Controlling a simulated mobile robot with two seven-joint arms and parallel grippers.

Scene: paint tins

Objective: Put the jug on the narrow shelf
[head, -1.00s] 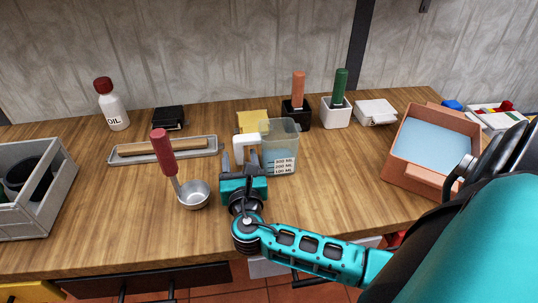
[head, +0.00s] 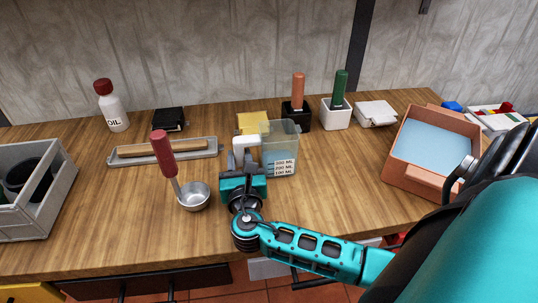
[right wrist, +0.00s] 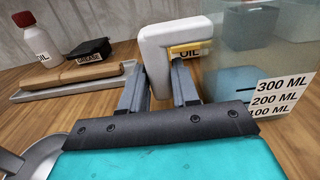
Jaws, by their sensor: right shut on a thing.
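The jug (head: 281,150) is a clear measuring jug with a white handle and a label of volume marks. It stands upright on the wooden bench in the head view, and its side shows at the right of the right wrist view (right wrist: 250,55). My right gripper (head: 244,160) is shut on the white handle (right wrist: 155,50), with one finger on each side of it. The fingers show in the right wrist view (right wrist: 160,85). I see no narrow shelf that I can make out. My left gripper is not in view.
A black pot (head: 296,119) and a white pot (head: 336,117) stand behind the jug. An orange box (head: 398,175) is at right, a grey crate (head: 60,200) at left.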

